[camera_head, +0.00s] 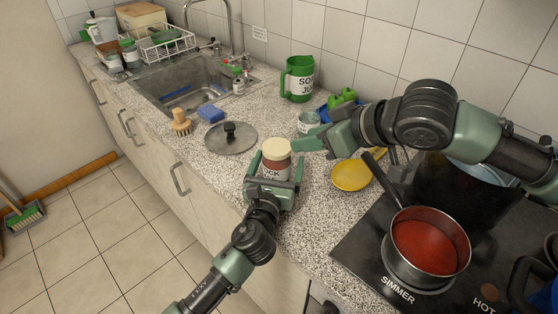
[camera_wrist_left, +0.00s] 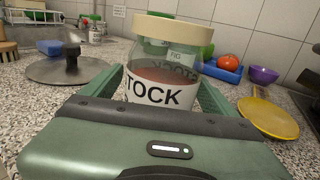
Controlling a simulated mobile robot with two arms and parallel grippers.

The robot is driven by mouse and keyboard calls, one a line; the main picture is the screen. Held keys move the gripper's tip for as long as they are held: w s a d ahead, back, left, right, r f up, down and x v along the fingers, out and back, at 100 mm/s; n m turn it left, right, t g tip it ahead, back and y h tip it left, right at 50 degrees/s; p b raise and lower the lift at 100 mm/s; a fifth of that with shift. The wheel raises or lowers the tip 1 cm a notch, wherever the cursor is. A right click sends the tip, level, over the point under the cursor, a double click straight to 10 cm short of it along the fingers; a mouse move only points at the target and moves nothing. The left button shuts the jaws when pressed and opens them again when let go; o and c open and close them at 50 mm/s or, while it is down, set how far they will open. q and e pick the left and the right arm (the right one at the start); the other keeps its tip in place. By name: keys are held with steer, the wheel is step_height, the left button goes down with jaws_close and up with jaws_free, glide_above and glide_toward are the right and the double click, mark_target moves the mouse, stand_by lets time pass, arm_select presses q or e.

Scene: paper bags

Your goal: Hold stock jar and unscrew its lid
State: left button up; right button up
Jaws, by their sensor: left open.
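The stock jar (camera_head: 275,171) is clear with a reddish-brown filling, a white label reading "STOCK" partly in view, and a cream lid (camera_head: 276,149) on top. It stands upright on the counter. In the left wrist view the jar (camera_wrist_left: 160,92) and its lid (camera_wrist_left: 174,28) fill the middle. My left gripper (camera_head: 271,172) is open, with one finger on each side of the jar; any contact is hard to see. My right gripper (camera_head: 305,144) is just right of the lid, apart from it, pointing left. Its finger gap is not clear.
A pot lid (camera_head: 231,138) lies left of the jar. A yellow spoon rest (camera_head: 351,175) lies right. A pan of red sauce (camera_head: 428,243) sits on the hob. A green jug (camera_head: 298,79) and small glass jar (camera_head: 309,122) stand behind. The sink (camera_head: 190,85) is farther left.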

arm_select(q)
steer(key=shift+w, duration=0.3)
steer(key=c, duration=1.9)
jaws_close()
arm_select(e)
steer(key=o, duration=0.8)
steer(key=shift+w, duration=0.25)
steer(key=shift+o, duration=0.4)
steer(key=w+a+g+h, duration=0.2)
steer(key=w+h, duration=0.2)
steer(key=w, duration=0.4)
steer(key=shift+w+a+f+m+g, duration=0.2)
steer(key=shift+f+m+g, duration=0.1)
steer(key=shift+f+g, duration=0.1)
step_height(320, 180, up, 4)
steer(key=g+h, duration=0.3)
steer(key=g, duration=0.2)
glide_above(277, 146)
steer(key=shift+f, duration=4.65)
